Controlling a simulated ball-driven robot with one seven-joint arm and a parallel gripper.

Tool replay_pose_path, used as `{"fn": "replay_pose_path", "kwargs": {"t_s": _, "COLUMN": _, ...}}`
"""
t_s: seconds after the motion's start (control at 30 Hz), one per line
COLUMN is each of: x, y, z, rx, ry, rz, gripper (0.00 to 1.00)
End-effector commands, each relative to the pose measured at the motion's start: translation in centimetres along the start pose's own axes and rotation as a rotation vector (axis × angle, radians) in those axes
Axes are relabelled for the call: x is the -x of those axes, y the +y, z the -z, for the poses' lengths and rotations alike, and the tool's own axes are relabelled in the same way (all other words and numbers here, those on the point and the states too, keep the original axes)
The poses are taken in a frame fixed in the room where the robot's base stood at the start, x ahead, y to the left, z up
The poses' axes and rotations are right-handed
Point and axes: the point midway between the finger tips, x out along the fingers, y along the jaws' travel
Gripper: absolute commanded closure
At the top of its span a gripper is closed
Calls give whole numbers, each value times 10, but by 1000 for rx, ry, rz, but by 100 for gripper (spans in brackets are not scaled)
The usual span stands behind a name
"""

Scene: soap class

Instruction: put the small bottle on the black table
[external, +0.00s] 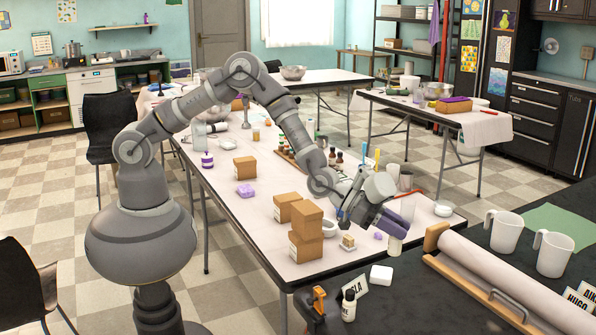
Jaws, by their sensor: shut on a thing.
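My gripper (390,222) reaches down and to the right from the end of my arm, over the front edge of the white table. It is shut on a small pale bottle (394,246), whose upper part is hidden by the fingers. The bottle looks roughly upright, close to the black table's near left edge; the view does not show clearly whether it touches anything below. The black table (455,265) fills the lower right.
On the black table are a white block (381,275), a name card (354,286), an orange-and-black tool (318,303), a paper roll (505,285) and two white mugs (503,232). Cardboard boxes (305,232) stand left of my gripper. Some bare black surface lies between block and roll.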

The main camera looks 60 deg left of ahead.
Motion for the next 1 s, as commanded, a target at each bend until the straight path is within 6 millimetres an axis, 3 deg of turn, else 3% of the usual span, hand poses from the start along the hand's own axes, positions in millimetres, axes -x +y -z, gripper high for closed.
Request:
{"fn": "replay_pose_path", "kwargs": {"t_s": 0.1, "x": -6, "y": 16, "z": -2, "rx": -5, "ry": -2, "rz": -14, "gripper": 100}}
{"fn": "replay_pose_path", "kwargs": {"t_s": 0.3, "x": -18, "y": 15, "z": -32, "rx": -5, "ry": -3, "rz": -12, "gripper": 100}}
{"fn": "replay_pose_path", "kwargs": {"t_s": 0.57, "x": -25, "y": 14, "z": -49, "rx": -5, "ry": 0, "rz": -11, "gripper": 100}}
{"fn": "replay_pose_path", "kwargs": {"t_s": 0.8, "x": -43, "y": 15, "z": -94, "rx": -5, "ry": -1, "rz": -12, "gripper": 100}}
{"fn": "replay_pose_path", "kwargs": {"t_s": 1.0, "x": -50, "y": 16, "z": -111, "rx": -5, "ry": -1, "rz": -12, "gripper": 100}}
